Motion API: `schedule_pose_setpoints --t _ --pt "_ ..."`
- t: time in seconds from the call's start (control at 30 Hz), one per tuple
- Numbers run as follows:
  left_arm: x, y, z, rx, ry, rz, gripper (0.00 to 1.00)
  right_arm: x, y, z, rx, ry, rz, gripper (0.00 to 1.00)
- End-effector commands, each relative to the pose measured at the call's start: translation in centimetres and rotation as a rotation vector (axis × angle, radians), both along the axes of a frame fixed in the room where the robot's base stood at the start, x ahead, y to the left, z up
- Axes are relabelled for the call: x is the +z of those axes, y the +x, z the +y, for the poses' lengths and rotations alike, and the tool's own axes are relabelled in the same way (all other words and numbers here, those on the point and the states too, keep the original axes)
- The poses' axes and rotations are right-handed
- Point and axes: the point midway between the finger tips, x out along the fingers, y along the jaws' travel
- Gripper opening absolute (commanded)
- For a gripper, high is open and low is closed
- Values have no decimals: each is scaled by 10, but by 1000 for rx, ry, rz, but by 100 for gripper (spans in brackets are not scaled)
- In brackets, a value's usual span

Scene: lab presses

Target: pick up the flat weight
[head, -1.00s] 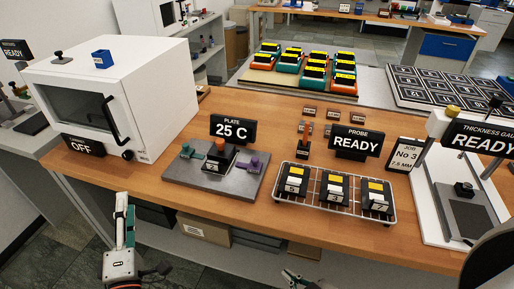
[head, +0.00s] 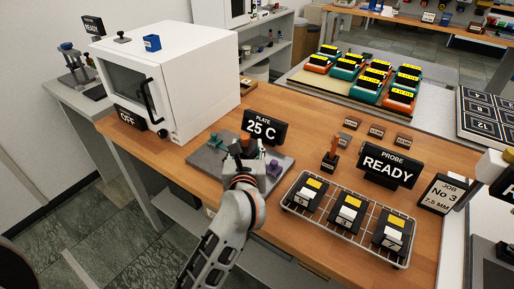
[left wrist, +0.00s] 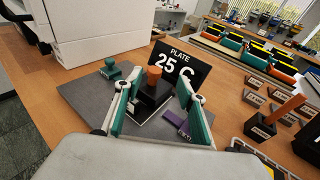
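On the grey hot plate (head: 208,159) stands a black block with an upright orange knob (head: 245,140); which piece is the flat weight I cannot tell for sure. A green knobbed piece (left wrist: 110,70) and a purple piece (left wrist: 177,122) sit to its left and right on the plate. My left gripper (head: 248,170) is over the plate's near part. In the left wrist view its teal-padded fingers (left wrist: 157,106) are spread apart, with the orange-knobbed block between them and no visible contact. In the head view the gripper hides the lower block. My right gripper is out of view.
A "25 C" sign (head: 264,128) stands just behind the plate. A white oven (head: 195,80) is at the left. A wire rack (head: 345,240) with black blocks and a "READY" sign (head: 388,165) are at the right.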

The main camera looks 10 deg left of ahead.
Motion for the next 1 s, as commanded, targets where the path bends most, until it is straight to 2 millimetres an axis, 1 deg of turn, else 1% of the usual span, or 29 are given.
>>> schedule_pose_setpoints --t 0.1,0.27,0.4,0.53,0.63,0.87,0.9,0.97,1.0 --pt "-2 13 4 -1 4 -1 40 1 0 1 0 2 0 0" --pt "-7 27 10 1 6 -1 40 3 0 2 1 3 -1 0" --pt "-15 44 19 2 7 0 40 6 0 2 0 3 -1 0" --pt "-18 59 21 0 7 -1 40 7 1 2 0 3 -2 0" --pt "-19 64 23 1 5 -2 40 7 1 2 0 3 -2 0" --pt "-20 65 23 1 6 -2 40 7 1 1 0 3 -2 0" --pt "-20 65 23 1 6 -2 29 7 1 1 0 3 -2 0" --pt "-20 65 23 1 6 -2 14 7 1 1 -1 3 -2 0" --pt "-20 65 23 1 6 -2 4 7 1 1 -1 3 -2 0"
